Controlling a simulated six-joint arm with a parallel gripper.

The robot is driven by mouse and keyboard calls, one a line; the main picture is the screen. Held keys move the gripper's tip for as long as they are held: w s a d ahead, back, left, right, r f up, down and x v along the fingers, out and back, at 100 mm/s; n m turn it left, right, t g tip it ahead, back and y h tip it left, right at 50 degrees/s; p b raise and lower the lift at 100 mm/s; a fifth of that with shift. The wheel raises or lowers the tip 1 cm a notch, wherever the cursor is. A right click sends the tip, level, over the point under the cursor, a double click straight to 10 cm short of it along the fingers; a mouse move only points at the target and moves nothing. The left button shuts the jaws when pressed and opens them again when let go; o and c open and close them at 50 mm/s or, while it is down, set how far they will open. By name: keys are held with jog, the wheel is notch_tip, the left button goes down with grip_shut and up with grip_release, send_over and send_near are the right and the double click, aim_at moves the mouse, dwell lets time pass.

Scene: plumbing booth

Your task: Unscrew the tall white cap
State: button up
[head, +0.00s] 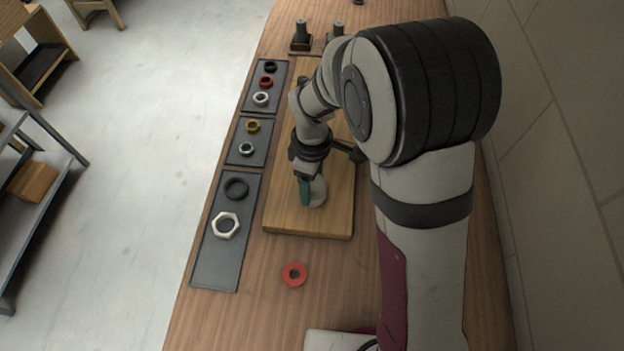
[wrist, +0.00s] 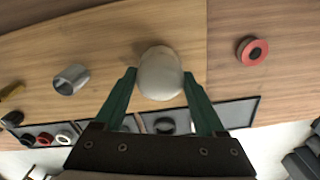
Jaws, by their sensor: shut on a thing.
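The tall white cap (wrist: 160,73) is between the two green fingers of my gripper (wrist: 158,84) in the wrist view, with a finger touching each side. In the head view my gripper (head: 309,192) points down over the near part of the wooden board, and the white cap (head: 318,190) shows partly beside a green finger. The rest of the cap and what is under it are hidden by the gripper. My gripper is shut on the cap.
Dark trays (head: 215,262) along the left side hold several nuts and rings. A red ring (head: 294,274) lies on the bench in front of the wooden board (head: 290,222). A grey metal cylinder (wrist: 71,79) stands on the board in the wrist view. A wall is at the right.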

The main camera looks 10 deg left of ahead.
jog(key=n, duration=0.3)
jog(key=shift+n, duration=0.3)
jog(key=n, duration=0.4)
jog(key=shift+s+r+n, duration=0.1)
jog(key=shift+r+n, duration=0.05)
jog(key=shift+n, duration=0.25)
jog(key=n, duration=0.4)
jog(key=shift+n, duration=0.4)
jog(key=n, duration=0.3)
jog(key=shift+s+d+r+n, duration=0.1)
jog(key=shift+n, duration=0.2)
jog(key=o, duration=1.3)
jog(key=shift+r, duration=2.5)
